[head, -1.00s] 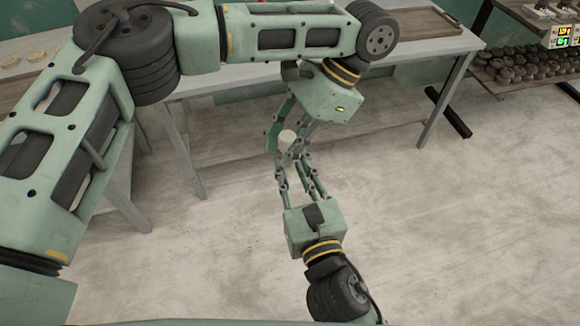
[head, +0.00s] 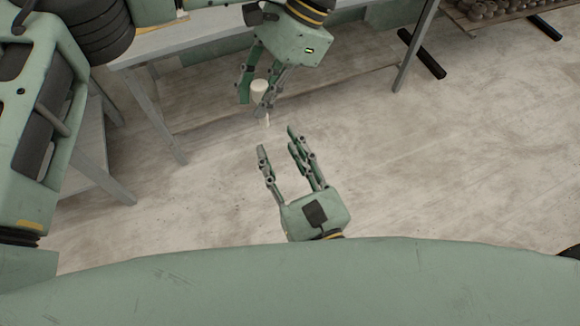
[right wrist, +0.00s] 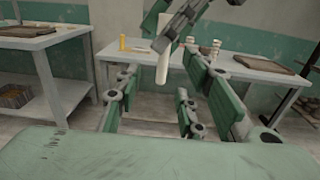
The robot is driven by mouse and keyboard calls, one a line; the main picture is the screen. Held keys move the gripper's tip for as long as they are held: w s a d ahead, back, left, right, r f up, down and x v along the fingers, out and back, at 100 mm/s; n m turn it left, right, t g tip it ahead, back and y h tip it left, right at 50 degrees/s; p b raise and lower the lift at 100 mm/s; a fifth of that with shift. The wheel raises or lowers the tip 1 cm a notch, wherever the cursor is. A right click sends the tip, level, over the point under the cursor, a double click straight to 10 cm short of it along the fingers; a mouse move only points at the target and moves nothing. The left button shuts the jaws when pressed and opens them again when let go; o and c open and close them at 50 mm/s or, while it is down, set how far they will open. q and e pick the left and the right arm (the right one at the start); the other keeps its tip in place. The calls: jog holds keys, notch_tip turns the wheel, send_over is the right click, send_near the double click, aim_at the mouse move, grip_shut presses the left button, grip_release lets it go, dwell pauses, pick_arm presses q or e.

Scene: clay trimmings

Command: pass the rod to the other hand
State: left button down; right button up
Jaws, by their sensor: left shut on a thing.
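The rod (head: 259,87) is pale, almost white. My left gripper (head: 261,101) is shut on it, with its thick end showing between the fingers and a thin tip pointing down below them. In the right wrist view the rod (right wrist: 163,62) hangs nearly upright from my left gripper's dark fingers (right wrist: 180,22). My right gripper (head: 277,141) is open and empty, below the rod in the head view, fingers pointing up toward it. A small gap separates its fingertips from the rod. Its spread fingers also frame the lower part of the right wrist view (right wrist: 157,88).
A grey table (right wrist: 232,70) stands behind the grippers, with small cups (right wrist: 214,48) and a brown tray (right wrist: 262,64) on it. Another table (right wrist: 38,42) stands at the left. A shelf of dark round pieces (head: 490,8) is at the upper right. The floor (head: 440,180) is clear.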

pick_arm(q)
jog(key=s+a+r+n+g+h, duration=0.3)
jog(key=s+a+r+n, duration=0.3)
jog(key=a+r+n, duration=0.3)
jog(key=w+d+n+h, duration=0.35)
jog(key=w+d, duration=0.45)
jog(key=d, duration=0.3)
jog(key=s+a+f+m+t+y, duration=0.1)
jog(key=a+f+m+t+y, duration=0.1)
jog(key=m, duration=0.6)
jog(key=s+a+f+m+t+y, duration=0.2)
jog(key=a+f+m+t+y, duration=0.1)
jog(key=f+m+y, duration=0.2)
jog(key=shift+f+m+t, duration=0.3)
jog(key=shift+f+m, duration=0.7)
jog(key=shift+m, duration=1.05)
pick_arm(e)
jog(key=shift+v, duration=1.95)
jog(key=shift+f, duration=0.1)
